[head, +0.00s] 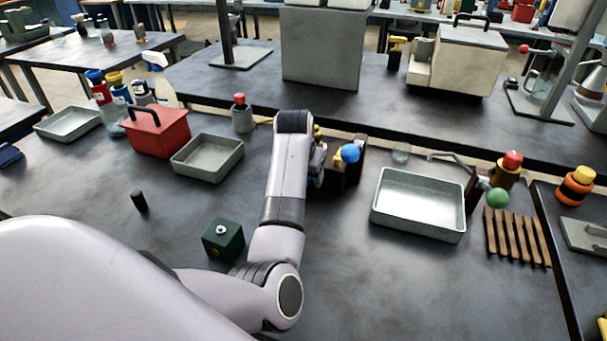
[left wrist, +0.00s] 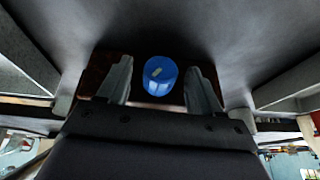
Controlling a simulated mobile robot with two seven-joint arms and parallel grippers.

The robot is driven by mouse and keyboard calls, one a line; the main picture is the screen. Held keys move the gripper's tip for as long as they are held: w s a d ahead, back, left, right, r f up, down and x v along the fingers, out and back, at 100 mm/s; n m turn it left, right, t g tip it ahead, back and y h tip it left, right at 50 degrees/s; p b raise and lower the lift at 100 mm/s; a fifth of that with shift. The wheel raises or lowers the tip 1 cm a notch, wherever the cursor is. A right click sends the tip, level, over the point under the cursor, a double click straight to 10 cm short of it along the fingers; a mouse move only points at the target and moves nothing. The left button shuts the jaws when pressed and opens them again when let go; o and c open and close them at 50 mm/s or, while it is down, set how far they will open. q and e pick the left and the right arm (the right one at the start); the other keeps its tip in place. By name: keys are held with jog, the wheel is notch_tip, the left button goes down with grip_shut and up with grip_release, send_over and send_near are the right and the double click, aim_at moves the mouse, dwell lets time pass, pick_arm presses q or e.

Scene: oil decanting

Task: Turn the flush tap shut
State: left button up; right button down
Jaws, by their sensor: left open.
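A blue round tap knob (head: 350,153) sits at a dark brown block (head: 349,179) at the middle of the bench. In the left wrist view the blue knob (left wrist: 160,75) shows between the two fingers of my left gripper (left wrist: 157,85), with a gap on each side. The brown block (left wrist: 148,61) shows behind it. My left gripper (head: 319,165) is open and mostly hidden by its own arm in the head view. A green knob (head: 498,197) is on a second fixture further right. I cannot tell from looks which knob is the flush tap. My right gripper is out of view.
A grey tray (head: 418,205) lies right of the brown block, with a slatted wooden rack (head: 516,238) beyond it. A second tray (head: 207,157) and a red box (head: 157,131) stand left of my arm. A green block (head: 223,240) is nearer. The front middle bench is clear.

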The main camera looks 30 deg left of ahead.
pick_arm(q)
jog(key=c, duration=1.1)
jog(key=shift+o, duration=0.2)
jog(key=shift+a, duration=0.1)
jog(key=h, duration=0.3)
jog(key=shift+a+n+t, duration=0.25)
jog(key=shift+n+t, duration=0.15)
jog(key=shift+s+a+f+n+t+h, duration=0.1)
jog(key=shift+n+t+h, duration=0.1)
jog(key=shift+h, duration=0.7)
jog(key=shift+a+n+t+h, duration=0.1)
jog(key=shift+t+h, duration=0.1)
jog(key=shift+h, duration=0.7)
jog(key=o, duration=1.1)
jog(key=shift+c, duration=0.2)
